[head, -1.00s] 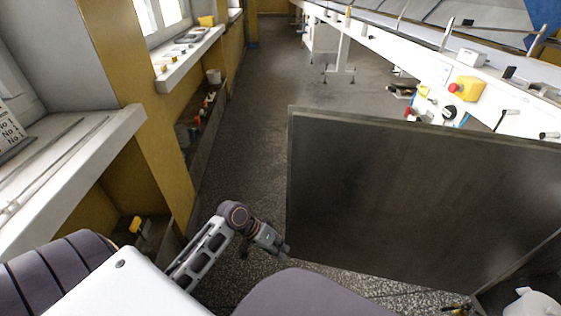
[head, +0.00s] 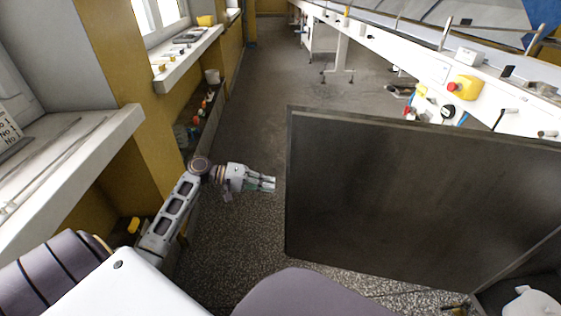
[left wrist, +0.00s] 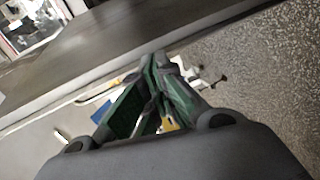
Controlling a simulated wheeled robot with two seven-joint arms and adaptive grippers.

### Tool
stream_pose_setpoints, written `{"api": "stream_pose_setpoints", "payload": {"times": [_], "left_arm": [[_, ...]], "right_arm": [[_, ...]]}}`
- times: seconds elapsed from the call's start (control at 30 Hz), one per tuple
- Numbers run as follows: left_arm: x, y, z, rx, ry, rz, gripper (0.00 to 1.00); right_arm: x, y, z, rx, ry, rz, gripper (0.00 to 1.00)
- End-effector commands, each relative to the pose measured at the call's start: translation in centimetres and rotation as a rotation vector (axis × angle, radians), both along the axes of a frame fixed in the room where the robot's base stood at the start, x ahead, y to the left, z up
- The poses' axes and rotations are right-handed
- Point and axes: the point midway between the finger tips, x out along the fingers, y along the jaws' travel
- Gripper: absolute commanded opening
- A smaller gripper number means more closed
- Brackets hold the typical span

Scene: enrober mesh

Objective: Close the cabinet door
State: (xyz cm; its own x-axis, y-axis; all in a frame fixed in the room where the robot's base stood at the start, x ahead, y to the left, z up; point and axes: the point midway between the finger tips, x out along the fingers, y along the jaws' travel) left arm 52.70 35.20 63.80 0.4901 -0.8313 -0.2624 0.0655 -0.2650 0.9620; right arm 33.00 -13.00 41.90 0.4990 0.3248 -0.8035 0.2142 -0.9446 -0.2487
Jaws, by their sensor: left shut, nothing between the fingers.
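The cabinet door (head: 420,195) is a large dark grey panel. It stands open, swung out across the right half of the head view. My left gripper (head: 273,184) is shut and empty, just left of the door's free edge, with a small gap between them in the head view. In the left wrist view the shut fingers (left wrist: 158,75) with green pads show in the middle, and the dark door (left wrist: 110,45) crosses the upper left. My right gripper is not in view.
A white machine frame (head: 440,70) with a yellow emergency-stop box (head: 464,89) runs behind the door. A yellow wall (head: 125,90) with a window sill (head: 190,58) stands on the left. The speckled floor (head: 245,140) between them is clear.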

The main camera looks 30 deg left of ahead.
Motion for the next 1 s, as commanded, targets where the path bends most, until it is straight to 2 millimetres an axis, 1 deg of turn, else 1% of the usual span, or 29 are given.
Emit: {"api": "stream_pose_setpoints", "payload": {"times": [0.03,0.2,0.3,0.4,0.53,0.87,1.0], "left_arm": [[0.5,1.0,1.1,-0.035,-0.01,0.016,0.0],[1.8,4.1,4.8,-0.162,-0.046,0.062,0.0],[2.3,5.5,6.5,-0.217,-0.064,0.08,0.0],[2.5,6.3,7.5,-0.251,-0.074,0.09,0.0],[2.6,6.6,8.0,-0.268,-0.08,0.094,0.0],[2.6,6.6,7.9,-0.266,-0.079,0.094,0.0],[2.8,6.2,7.9,-0.266,-0.079,0.093,0.0]], "right_arm": [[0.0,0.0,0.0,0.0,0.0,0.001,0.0],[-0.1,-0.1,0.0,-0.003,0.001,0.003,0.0],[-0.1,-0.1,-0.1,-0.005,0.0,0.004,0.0],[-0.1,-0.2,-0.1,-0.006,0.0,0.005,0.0],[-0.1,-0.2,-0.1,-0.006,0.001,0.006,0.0],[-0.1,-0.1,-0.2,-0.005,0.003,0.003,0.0],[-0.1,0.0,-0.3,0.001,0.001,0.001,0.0]]}}
